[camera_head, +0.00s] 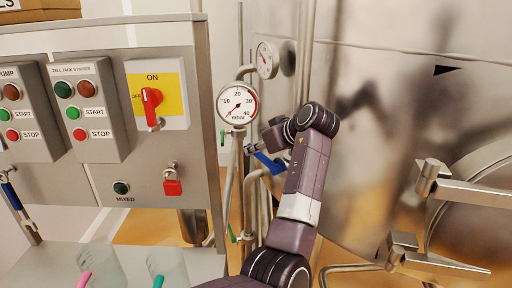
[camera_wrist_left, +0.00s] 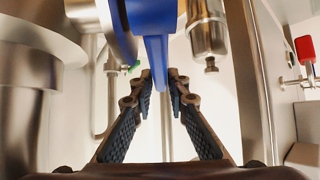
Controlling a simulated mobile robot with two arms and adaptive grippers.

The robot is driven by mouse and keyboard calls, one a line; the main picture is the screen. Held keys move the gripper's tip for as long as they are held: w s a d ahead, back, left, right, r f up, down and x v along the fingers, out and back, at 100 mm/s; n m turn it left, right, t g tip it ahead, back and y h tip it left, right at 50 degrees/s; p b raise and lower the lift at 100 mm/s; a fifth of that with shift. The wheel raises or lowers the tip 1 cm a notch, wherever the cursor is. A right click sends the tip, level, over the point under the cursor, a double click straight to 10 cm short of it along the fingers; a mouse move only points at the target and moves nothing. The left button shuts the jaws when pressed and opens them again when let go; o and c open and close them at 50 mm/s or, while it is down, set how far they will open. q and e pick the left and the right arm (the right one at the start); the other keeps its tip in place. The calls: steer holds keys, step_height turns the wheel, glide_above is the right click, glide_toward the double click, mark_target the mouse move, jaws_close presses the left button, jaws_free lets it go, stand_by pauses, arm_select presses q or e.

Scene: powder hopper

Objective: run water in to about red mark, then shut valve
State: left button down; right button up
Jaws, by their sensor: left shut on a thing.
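A blue valve handle (camera_head: 266,163) sits on the pipework just right of the control panel and is partly hidden by my left arm. My left gripper (camera_head: 259,150) is at that handle, shut on it. In the left wrist view the blue handle (camera_wrist_left: 156,62) comes down between the two fingers of the left gripper (camera_wrist_left: 164,85). A round dial gauge (camera_head: 238,104) marked in mbar, with red on the right of its scale, stands above the valve. A large steel tank (camera_head: 380,140) fills the right side. My right gripper is not in view.
The control panel (camera_head: 120,165) carries start and stop buttons, a red rotary switch (camera_head: 152,100) set to ON and a red padlock (camera_head: 172,186). A second gauge (camera_head: 266,60) is behind. Clear beakers (camera_head: 103,264) stand at bottom left. Steel tank fittings (camera_head: 432,178) stick out at right.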

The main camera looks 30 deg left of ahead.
mark_target(268, 159)
arm_select(q)
steer(key=shift+a, duration=0.1)
steer(key=c, duration=2.1)
jaws_free()
steer(key=shift+o, duration=1.3)
steer(key=shift+w+a+f, duration=0.1)
steer(key=shift+a, duration=0.05)
steer(key=v, duration=0.7)
steer(key=shift+d, duration=0.25)
